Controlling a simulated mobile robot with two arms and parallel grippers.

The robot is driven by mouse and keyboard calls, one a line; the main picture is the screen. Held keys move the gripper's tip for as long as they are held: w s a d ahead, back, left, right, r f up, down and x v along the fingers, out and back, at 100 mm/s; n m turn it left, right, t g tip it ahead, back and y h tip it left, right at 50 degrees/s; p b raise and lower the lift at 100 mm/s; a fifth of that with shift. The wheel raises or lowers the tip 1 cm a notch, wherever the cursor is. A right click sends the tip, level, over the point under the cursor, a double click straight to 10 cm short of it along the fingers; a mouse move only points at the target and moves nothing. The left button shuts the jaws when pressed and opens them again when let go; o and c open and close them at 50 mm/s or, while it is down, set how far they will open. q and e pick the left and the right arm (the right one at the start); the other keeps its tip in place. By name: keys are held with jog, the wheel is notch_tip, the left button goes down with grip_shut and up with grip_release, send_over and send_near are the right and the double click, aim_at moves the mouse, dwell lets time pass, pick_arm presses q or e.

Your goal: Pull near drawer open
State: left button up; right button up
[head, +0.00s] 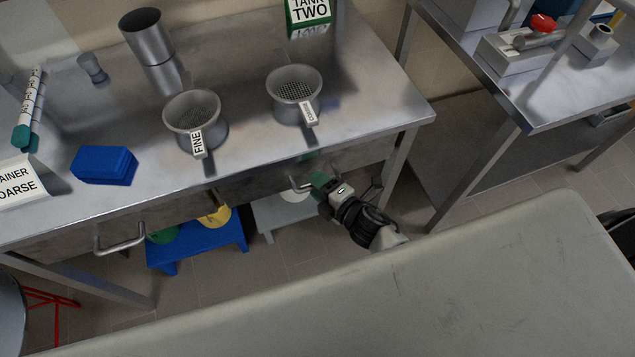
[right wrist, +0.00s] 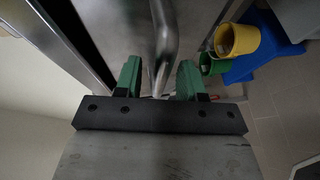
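A steel bench (head: 240,165) has two drawers under its top, each with a bar handle. The right drawer's handle (head: 298,184) is at my right gripper (head: 313,184); the left drawer's handle (head: 120,243) is free. Both drawers look shut. In the right wrist view my right gripper (right wrist: 159,80) has its green fingers apart, with the handle bar (right wrist: 166,40) running into the gap between them. I see a gap on each side of the bar. My left gripper is not in view.
On the bench top stand a strainer marked FINE (head: 193,112), another strainer (head: 294,92), a steel cup (head: 148,38) and a blue block (head: 104,165). A blue stool (head: 197,245) is under the bench. Another bench (head: 560,85) stands right.

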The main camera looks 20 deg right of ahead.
jog(key=shift+w+a, duration=0.15)
jog(key=shift+w, duration=0.1)
grip_shut()
jog(key=shift+f, duration=0.1)
jog(key=shift+s, duration=0.1)
